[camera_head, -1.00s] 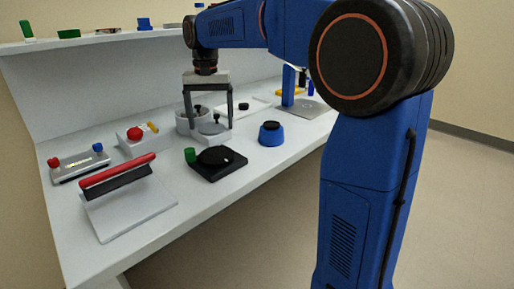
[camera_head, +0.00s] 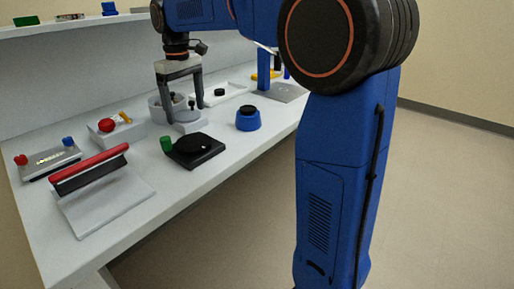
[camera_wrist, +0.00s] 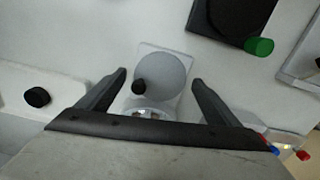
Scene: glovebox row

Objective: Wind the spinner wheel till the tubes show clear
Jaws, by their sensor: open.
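The spinner wheel (camera_wrist: 165,72) is a grey disc with a black crank knob (camera_wrist: 138,87) near its rim, on a pale base. Small clear tubes (camera_wrist: 150,112) seem to sit at its near edge, partly hidden by my gripper; I cannot tell their state. In the head view the wheel (camera_head: 187,117) stands at the bench's middle, below my gripper (camera_head: 185,114). My gripper is open and empty. In the wrist view its fingers (camera_wrist: 159,76) spread on either side of the wheel, with the knob nearer the left finger. I see no contact with the knob.
A black square device with a green knob (camera_head: 194,150) lies in front of the wheel. A blue round device (camera_head: 248,120) stands to its right. A grey round pot (camera_head: 160,112) is close behind left.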

